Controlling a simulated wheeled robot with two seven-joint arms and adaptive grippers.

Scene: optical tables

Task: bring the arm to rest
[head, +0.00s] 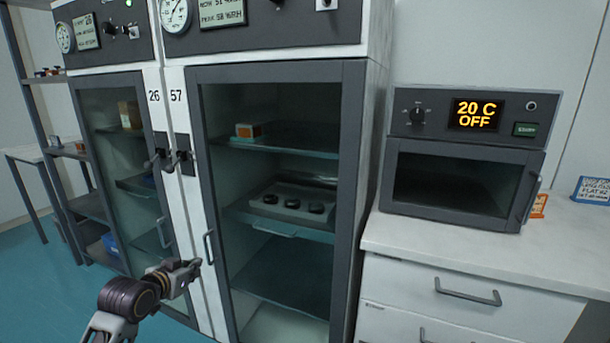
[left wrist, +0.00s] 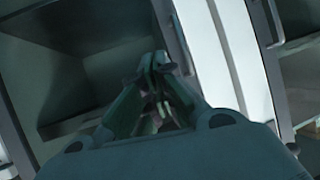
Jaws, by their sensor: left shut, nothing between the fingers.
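My left arm comes in from the lower left of the head view. Its gripper (head: 187,270) is in front of the lower part of the glass-door cabinets, near the white frame between cabinet 26 and cabinet 57. In the left wrist view the fingers (left wrist: 157,68) are together and hold nothing. Behind them show dark cabinet panels and a pale upright frame. Whether the gripper touches the cabinet cannot be told. My right gripper is in neither view.
Cabinet 57 (head: 275,62) has its glass door shut, with a tray (head: 262,207) of dark round pieces inside. Cabinet 26 (head: 107,78) is left of it. An oven (head: 465,150) reading "20 C OFF" stands on a white counter (head: 420,236) at the right. Teal floor (head: 40,280) is open at lower left.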

